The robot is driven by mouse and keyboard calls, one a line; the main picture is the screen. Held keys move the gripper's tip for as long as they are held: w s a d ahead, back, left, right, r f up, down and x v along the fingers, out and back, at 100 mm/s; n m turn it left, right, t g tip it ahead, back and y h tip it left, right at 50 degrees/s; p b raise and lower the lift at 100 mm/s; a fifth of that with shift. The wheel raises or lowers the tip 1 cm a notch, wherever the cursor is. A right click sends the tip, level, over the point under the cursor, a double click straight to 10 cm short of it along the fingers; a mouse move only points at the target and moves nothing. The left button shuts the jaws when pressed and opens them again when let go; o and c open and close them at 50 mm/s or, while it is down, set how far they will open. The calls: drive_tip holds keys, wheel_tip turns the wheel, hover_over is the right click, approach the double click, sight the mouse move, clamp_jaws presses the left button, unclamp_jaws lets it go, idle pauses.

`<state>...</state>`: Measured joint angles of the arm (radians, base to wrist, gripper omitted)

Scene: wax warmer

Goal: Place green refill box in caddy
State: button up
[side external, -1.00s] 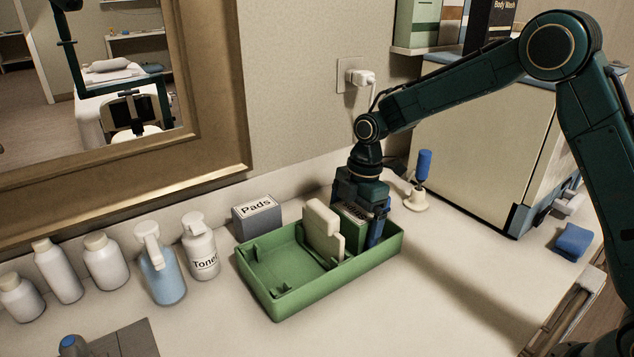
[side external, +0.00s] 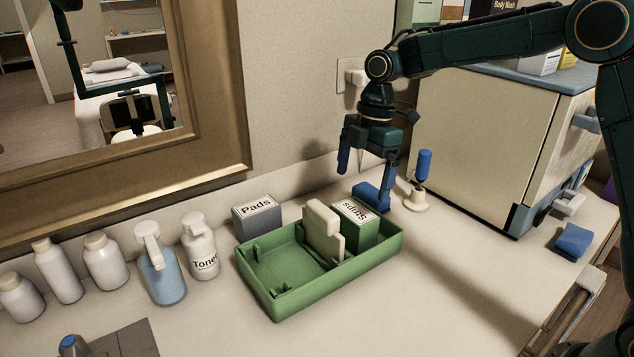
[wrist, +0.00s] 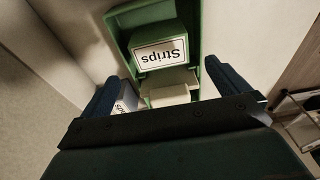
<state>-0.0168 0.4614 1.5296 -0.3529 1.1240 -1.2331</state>
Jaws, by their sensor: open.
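The green refill box (side external: 354,226), with a white label reading "Strips", stands in the right compartment of the green caddy (side external: 318,293), beside the cream divider (side external: 323,232). It looks upright, with its top above the caddy rim. In the wrist view the box (wrist: 160,53) sits inside the caddy (wrist: 195,30), with the divider (wrist: 170,96) next to it. My gripper (side external: 365,175) is open and empty, above and apart from the box. In the wrist view its two fingers (wrist: 165,85) are wide apart. The lower part of the box is hidden by the caddy walls.
A grey Pads box (side external: 257,220) stands behind the caddy. Toner (side external: 201,250) and other bottles line the left. A blue item (side external: 371,196) lies behind the caddy, near a blue-handled stand (side external: 421,180). A large cabinet (side external: 480,150) stands right.

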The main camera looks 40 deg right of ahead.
idle(0.5)
drive_tip(key=s+d+r+m+t, duration=0.1)
drive_tip(key=s+r+m, duration=0.35)
drive_tip(key=s, duration=0.35)
drive_tip(key=s+d+r+m+t, duration=0.2)
drive_tip(key=s+r+m, duration=0.25)
drive_tip(key=s, duration=0.25)
drive_tip(key=s+d+f+m+t+h, duration=0.1)
drive_tip(key=s+d+f+m+t, duration=0.1)
drive_tip(key=s+m, duration=0.7)
drive_tip(key=shift+s+d+f+t+h, duration=0.25)
drive_tip(key=shift+s+d+h, duration=0.2)
drive_tip(key=shift+s, duration=2.8)
